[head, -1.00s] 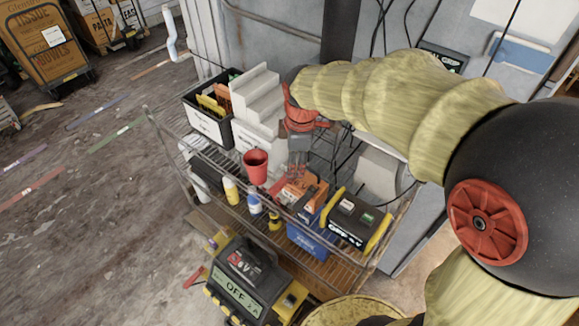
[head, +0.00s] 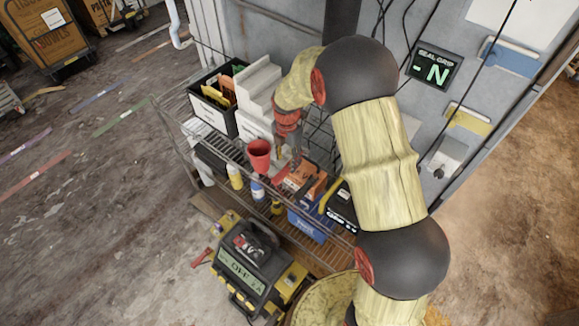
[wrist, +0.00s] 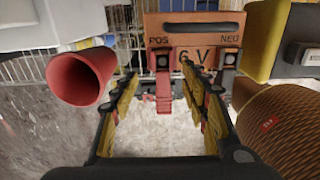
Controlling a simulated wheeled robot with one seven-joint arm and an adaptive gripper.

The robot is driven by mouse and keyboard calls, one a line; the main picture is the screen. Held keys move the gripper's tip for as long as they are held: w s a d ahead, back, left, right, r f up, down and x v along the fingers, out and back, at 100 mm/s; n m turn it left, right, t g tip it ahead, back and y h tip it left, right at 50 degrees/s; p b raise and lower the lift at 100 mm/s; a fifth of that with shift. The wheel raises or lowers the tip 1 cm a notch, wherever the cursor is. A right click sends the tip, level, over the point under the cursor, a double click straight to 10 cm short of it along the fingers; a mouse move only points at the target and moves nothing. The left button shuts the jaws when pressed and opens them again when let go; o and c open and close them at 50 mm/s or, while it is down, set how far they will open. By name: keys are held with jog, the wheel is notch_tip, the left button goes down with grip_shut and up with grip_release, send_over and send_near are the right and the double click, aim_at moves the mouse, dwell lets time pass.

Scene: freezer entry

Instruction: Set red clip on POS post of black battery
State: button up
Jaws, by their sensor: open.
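The black battery (head: 342,207), with yellow ends, stands on the wire shelf, partly hidden behind my arm. Its black and yellow side shows at the right edge of the wrist view (wrist: 296,62); its posts cannot be made out. An orange battery (wrist: 202,25), marked POS, NEG and 6 V, is straight ahead in the wrist view. The red clip (wrist: 163,98) is below its POS mark; I cannot tell whether it grips that post. A black clip (wrist: 230,62) is below NEG. My gripper (wrist: 163,78) is open, its fingers on either side of the red clip.
A red cup (head: 259,153) stands left of my gripper, close to it in the wrist view. A brown ribbed cylinder (wrist: 275,125) is at lower right there. White stepped blocks (head: 258,95) and a black bin (head: 212,100) stand left. A charger (head: 245,265) stands below, in front of the shelf.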

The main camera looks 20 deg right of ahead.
aim_at(289, 167)
jog(key=shift+s+d+f, duration=0.1)
jog(key=shift+d+f, duration=0.05)
jog(key=shift+f, duration=0.75)
jog(key=shift+d+f, duration=0.1)
jog(key=shift+f, duration=0.8)
jog(key=shift+c, duration=0.9)
grip_shut()
